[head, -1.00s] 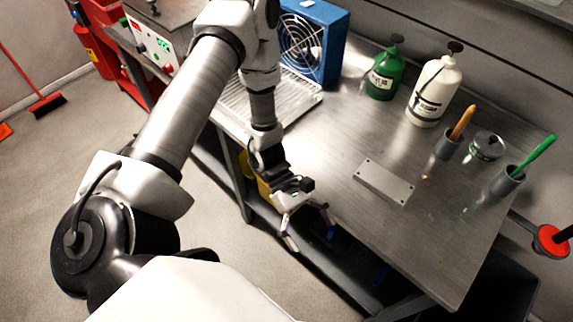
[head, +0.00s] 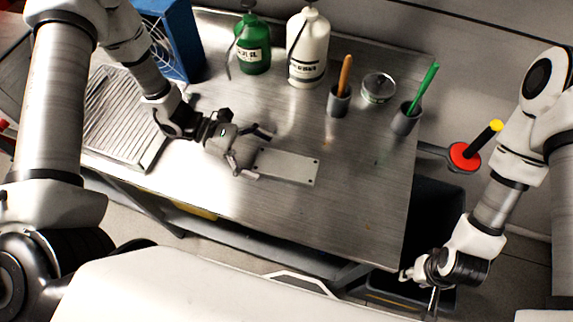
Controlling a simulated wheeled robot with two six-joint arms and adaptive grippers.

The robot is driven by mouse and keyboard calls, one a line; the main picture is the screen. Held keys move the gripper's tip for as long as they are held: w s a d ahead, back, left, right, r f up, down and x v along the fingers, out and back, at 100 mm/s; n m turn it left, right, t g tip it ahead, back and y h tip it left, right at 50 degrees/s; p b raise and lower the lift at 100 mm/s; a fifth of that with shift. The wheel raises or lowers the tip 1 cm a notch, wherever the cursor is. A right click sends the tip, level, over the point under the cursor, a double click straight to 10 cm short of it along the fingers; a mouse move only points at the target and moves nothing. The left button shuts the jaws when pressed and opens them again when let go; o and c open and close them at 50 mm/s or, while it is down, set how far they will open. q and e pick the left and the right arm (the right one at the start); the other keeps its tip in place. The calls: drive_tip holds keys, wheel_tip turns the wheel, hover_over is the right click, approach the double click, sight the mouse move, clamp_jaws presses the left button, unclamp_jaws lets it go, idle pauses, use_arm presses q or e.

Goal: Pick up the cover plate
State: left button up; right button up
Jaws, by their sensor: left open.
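The cover plate (head: 292,167) is a flat grey metal rectangle with small holes at its corners. It lies on the steel workbench near its front edge. My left gripper (head: 257,154) is open at the plate's left end, with its fingers spread. One finger is near the plate's back edge and the other near its front left corner; I cannot tell whether they touch it. The left end of the plate is partly hidden by the gripper. My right gripper (head: 418,288) is low at the right, off the bench's front right corner, with nothing visible in it.
On the bench (head: 345,215) stand a green bottle (head: 253,48), a white bottle (head: 307,50), two grey cups (head: 338,101) with brushes or handles, and a round tin (head: 378,88). A blue fan box (head: 178,40) and ribbed tray (head: 122,120) are left. The bench's front right is clear.

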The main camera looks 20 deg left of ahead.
sight(283, 164)
use_arm(q)
drive_tip(key=shift+w+d+f+p, duration=0.25)
drive_tip(key=shift+d+f, duration=0.05)
drive_tip(key=shift+d, duration=0.25)
drive_tip(key=shift+w+d+f+p, duration=0.2)
drive_tip(key=shift+d+f+p, duration=0.05)
drive_tip(key=shift+d, duration=0.3)
drive_tip(key=p+x, duration=0.1)
drive_tip(key=x, duration=0.2)
drive_tip(key=shift+s+d+f+p, duration=0.15)
drive_tip(key=shift+d+f+p, duration=0.15)
drive_tip(key=shift+p, duration=0.05)
drive_tip(key=shift+d+f, duration=0.1)
drive_tip(key=shift+d, duration=0.05)
drive_tip(key=shift+f, duration=0.1)
drive_tip(key=shift+c, duration=1.1)
drive_tip(key=c, duration=1.6)
use_arm(e)
drive_tip(key=r, duration=0.2)
drive_tip(key=shift+w+r, duration=0.3)
drive_tip(key=shift+r, duration=0.05)
